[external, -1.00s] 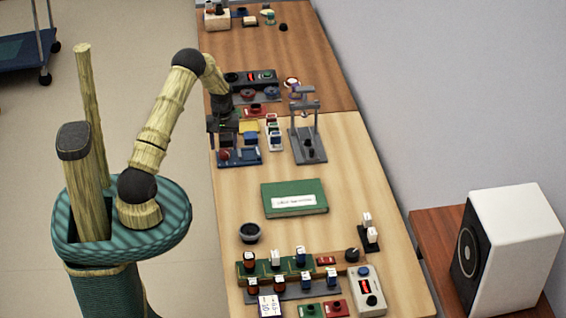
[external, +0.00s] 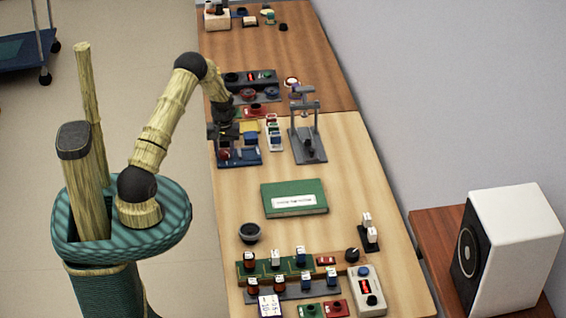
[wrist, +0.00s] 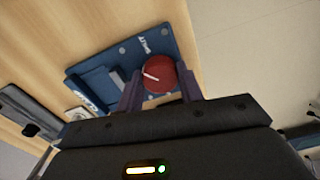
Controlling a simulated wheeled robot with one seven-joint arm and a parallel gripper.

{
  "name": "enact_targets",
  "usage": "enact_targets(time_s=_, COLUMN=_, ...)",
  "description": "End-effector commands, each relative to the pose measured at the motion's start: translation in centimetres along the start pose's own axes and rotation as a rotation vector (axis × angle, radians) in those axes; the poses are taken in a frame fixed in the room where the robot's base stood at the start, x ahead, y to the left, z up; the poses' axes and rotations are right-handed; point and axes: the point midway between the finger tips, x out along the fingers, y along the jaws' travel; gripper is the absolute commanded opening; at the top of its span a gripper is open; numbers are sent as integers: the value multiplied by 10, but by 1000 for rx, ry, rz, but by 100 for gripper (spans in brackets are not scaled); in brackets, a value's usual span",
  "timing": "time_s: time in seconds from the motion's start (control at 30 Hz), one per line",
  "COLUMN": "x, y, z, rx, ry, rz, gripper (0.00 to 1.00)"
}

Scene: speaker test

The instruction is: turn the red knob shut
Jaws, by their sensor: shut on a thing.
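The red knob (wrist: 160,75) sits on a blue plate (wrist: 157,40) in the wrist view. A white line on the knob points toward the left of that picture. A white label that seems to read SHUT is on the plate above the knob; another label lies at lower left. My gripper (wrist: 160,86) has one finger on each side of the knob and is shut on it. In the external view my gripper (external: 223,140) is over the blue unit (external: 246,161) near the table's left edge, and the knob (external: 224,155) shows just below it.
A grey stand (external: 307,145) and a small rack of coloured blocks (external: 274,134) stand to the right. A dark panel with red and green parts (external: 252,80) lies behind.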

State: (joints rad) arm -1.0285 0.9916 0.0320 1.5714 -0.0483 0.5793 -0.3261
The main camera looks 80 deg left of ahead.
Motion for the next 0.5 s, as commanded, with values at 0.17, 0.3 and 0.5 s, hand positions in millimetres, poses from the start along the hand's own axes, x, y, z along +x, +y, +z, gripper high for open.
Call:
enact_targets(time_s=0.17, x=0, y=0, z=0, rx=89, ry=0, rz=1, gripper=14)
enact_targets(time_s=0.3, x=-1, y=0, z=0, rx=105, ry=0, rz=1, gripper=14)
enact_targets(time_s=0.5, x=-1, y=0, z=0, rx=104, ry=0, rz=1, gripper=45)
